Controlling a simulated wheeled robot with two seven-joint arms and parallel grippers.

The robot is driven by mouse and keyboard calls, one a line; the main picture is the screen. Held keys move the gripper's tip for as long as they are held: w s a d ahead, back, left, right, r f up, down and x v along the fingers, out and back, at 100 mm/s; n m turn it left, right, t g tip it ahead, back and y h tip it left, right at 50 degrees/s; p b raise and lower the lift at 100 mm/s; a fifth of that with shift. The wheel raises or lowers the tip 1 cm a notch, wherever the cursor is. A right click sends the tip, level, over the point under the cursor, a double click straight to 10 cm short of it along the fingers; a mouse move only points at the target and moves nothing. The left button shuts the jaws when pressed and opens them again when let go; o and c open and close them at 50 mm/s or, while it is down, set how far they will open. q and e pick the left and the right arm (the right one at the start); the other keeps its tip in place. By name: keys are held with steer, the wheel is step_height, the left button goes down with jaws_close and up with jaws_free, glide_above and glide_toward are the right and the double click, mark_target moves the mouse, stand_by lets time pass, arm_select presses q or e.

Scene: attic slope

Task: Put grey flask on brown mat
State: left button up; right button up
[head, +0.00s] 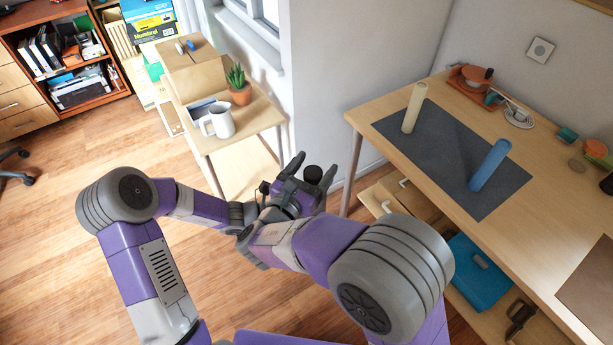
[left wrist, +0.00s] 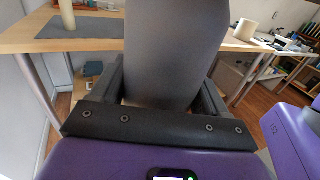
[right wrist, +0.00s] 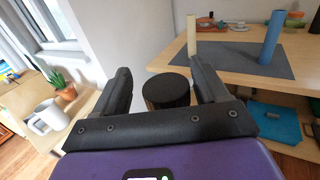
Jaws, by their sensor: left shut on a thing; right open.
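The grey flask (left wrist: 175,45) is a large dark grey body between the fingers of my left gripper (left wrist: 160,88), which is shut on it. In the head view my left gripper is mostly hidden behind my right arm. A round black end, apparently the flask's, shows in the head view (head: 313,174) and in the right wrist view (right wrist: 172,90). My right gripper (head: 311,170) is open, its fingers on either side of that end with gaps; I cannot tell the depth. The brown mat (head: 592,283) lies on the desk at the right edge of the head view, partly cut off.
The desk (head: 430,180) carries a dark grey mat (head: 445,140) with a cream cylinder (head: 414,107) and a blue cylinder (head: 490,165). A blue box (head: 480,273) sits on the shelf below. A small table at left holds a white mug (head: 220,121) and a potted plant (head: 239,88).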

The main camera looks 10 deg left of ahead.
steer(key=shift+w, duration=0.15)
arm_select(q)
steer(key=shift+d+r, duration=0.1)
arm_select(e)
steer(key=c, duration=1.3)
arm_select(q)
steer(key=o, duration=1.1)
arm_select(e)
jaws_close()
